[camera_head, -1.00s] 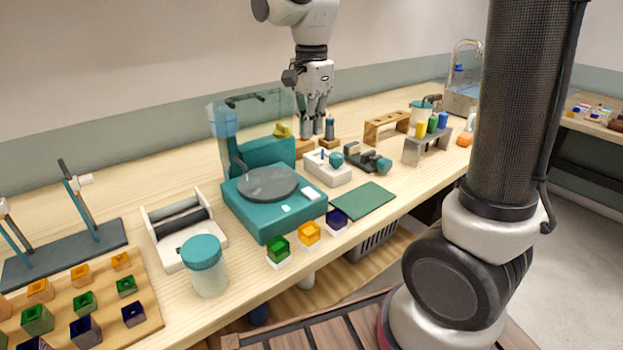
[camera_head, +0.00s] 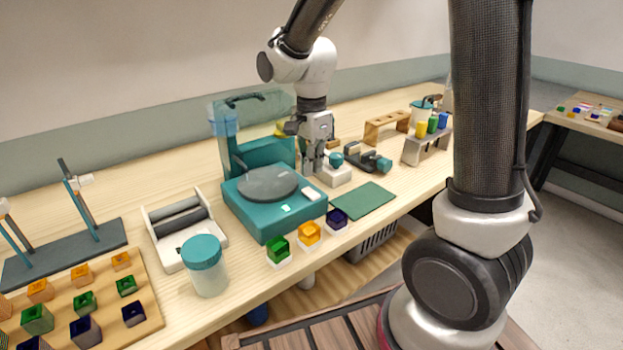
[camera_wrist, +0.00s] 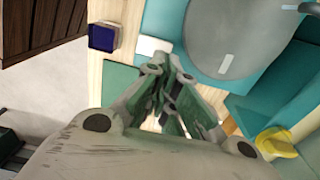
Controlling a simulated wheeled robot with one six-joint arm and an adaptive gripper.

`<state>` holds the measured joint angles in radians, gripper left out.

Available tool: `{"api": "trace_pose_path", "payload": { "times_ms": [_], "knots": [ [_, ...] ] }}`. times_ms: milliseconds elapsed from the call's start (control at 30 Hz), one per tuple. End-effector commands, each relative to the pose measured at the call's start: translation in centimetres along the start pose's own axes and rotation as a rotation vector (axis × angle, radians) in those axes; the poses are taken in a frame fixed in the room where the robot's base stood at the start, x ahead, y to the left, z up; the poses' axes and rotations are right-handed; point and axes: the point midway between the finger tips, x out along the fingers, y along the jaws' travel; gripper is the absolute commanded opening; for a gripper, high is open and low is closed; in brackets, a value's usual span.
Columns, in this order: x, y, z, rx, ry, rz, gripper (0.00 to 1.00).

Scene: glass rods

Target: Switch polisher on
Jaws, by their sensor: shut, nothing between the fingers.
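The polisher (camera_head: 262,221) is a teal machine with a round grey disc (camera_head: 268,183) on top. A white switch-like piece (camera_head: 312,194) sits at its right front corner, and a small white square (camera_head: 286,208) sits nearer its front edge. My gripper (camera_head: 309,172) points down, shut and empty, above the polisher's right rear side, close to the white piece. I cannot tell whether it touches anything. In the wrist view, the closed fingers (camera_wrist: 170,98) partly cover the teal body near a white piece (camera_wrist: 152,45), with the grey disc (camera_wrist: 215,35) beyond.
Green, orange and dark blue cubes (camera_head: 336,219) stand along the polisher's front. A green mat (camera_head: 364,200) lies to its right. A small white device (camera_head: 334,177) stands right behind my gripper. A teal-lidded jar (camera_head: 205,266) and a white roller stand (camera_head: 184,226) are left.

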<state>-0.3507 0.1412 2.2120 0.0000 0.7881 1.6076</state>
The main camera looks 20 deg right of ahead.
Motion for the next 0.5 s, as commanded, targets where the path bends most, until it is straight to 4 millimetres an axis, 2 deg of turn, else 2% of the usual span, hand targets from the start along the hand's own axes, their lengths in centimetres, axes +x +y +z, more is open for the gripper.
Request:
{"api": "trace_pose_path", "payload": {
  "times_ms": [33, 200, 500],
  "knots": [
    [1.0, 0.1, 0.0, 0.0, 0.0, 0.005, 0.0],
    [3.2, 0.1, 0.0, 0.0, 0.0, 0.003, 0.0],
    [4.1, 0.0, 0.0, 0.0, 0.0, 0.0, 0.0]
  ]
}}
